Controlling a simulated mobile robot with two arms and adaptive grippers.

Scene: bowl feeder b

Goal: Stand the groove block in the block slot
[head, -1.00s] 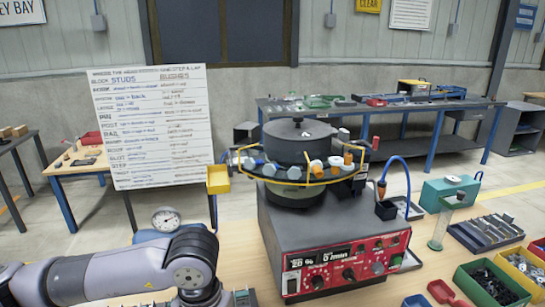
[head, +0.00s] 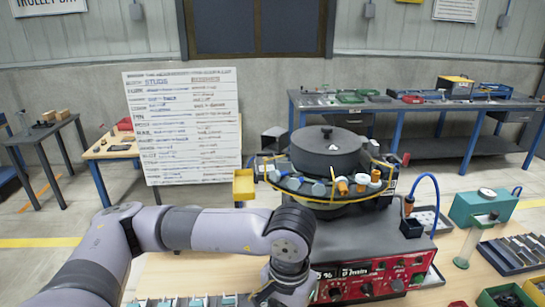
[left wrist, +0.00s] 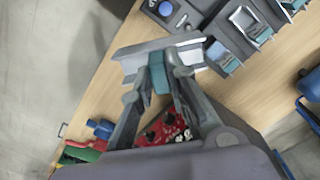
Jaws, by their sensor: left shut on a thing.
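My left gripper (left wrist: 158,76) is shut on a small teal and grey piece (left wrist: 159,80), which I take to be the groove block. A pale grey bar-like part (left wrist: 150,46) crosses just beyond the fingertips; I cannot tell whether it belongs to the held piece. In the head view my left arm reaches to the bottom middle, and its fingers are cut off below the edge. A row of grey fixtures with teal parts (left wrist: 243,20) lies at the upper right of the left wrist view. I cannot make out which opening is the block slot. My right gripper is not in view.
The bowl feeder (head: 333,150) with its red control panel (head: 365,285) stands right of my left arm. A teal dispenser (head: 480,207) stands at the right. Bare wooden table (left wrist: 235,97) shows below the fixtures.

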